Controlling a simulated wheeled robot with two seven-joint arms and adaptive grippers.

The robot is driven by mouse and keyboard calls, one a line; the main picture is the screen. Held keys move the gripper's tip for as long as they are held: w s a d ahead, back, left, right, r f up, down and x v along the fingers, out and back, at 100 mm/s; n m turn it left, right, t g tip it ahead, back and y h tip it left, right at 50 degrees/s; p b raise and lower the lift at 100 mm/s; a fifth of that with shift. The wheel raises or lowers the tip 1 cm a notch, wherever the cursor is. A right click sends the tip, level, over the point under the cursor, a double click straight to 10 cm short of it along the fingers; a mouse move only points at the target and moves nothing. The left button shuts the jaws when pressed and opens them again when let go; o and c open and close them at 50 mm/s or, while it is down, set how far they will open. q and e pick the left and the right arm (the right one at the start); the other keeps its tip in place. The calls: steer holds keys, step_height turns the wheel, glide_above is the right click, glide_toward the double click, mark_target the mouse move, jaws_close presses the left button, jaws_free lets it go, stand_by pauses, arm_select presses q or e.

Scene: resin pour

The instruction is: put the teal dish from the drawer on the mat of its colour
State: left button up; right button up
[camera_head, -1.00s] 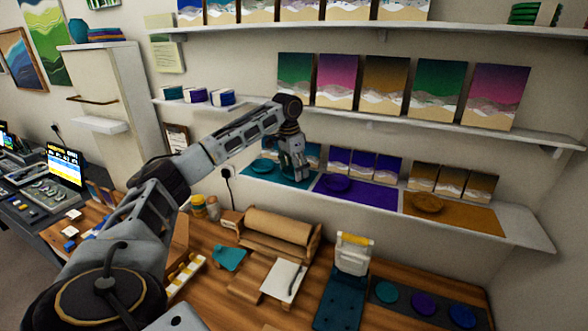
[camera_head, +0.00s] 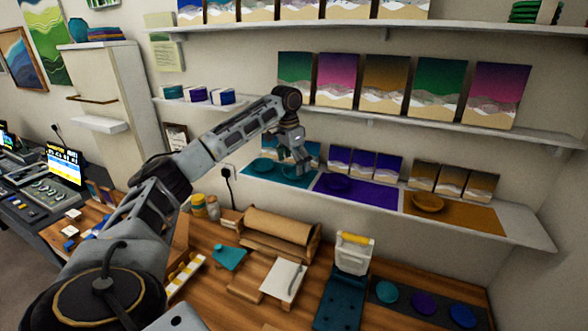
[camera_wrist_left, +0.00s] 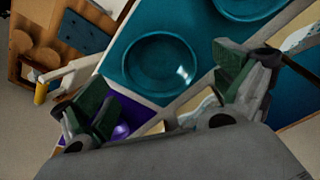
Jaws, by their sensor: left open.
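The teal mat (camera_head: 256,174) lies on the low wall shelf; it fills much of the left wrist view (camera_wrist_left: 120,62). One teal dish (camera_head: 262,164) sits on its left part. The left wrist view shows two teal dishes on the mat: one (camera_wrist_left: 160,65) ahead of the fingers, the other (camera_wrist_left: 248,6) cut by the top edge. The nearer dish is hard to make out behind my gripper in the head view. My left gripper (camera_head: 301,167) is open and empty, its fingers (camera_wrist_left: 165,92) apart from the dish. My right gripper is out of view.
A purple mat (camera_head: 372,194) with a purple dish (camera_head: 337,182) and an ochre mat (camera_head: 465,215) with an ochre dish (camera_head: 428,202) lie to the right. Small paintings (camera_head: 364,164) lean behind the mats. A paper roll (camera_head: 278,228) stands on the bench below.

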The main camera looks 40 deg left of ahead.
arm_select(q)
step_height(320, 180, up, 10)
steer(key=s, duration=0.1)
stand_by(0.4)
steer(key=shift+s+a, duration=0.1)
stand_by(0.9)
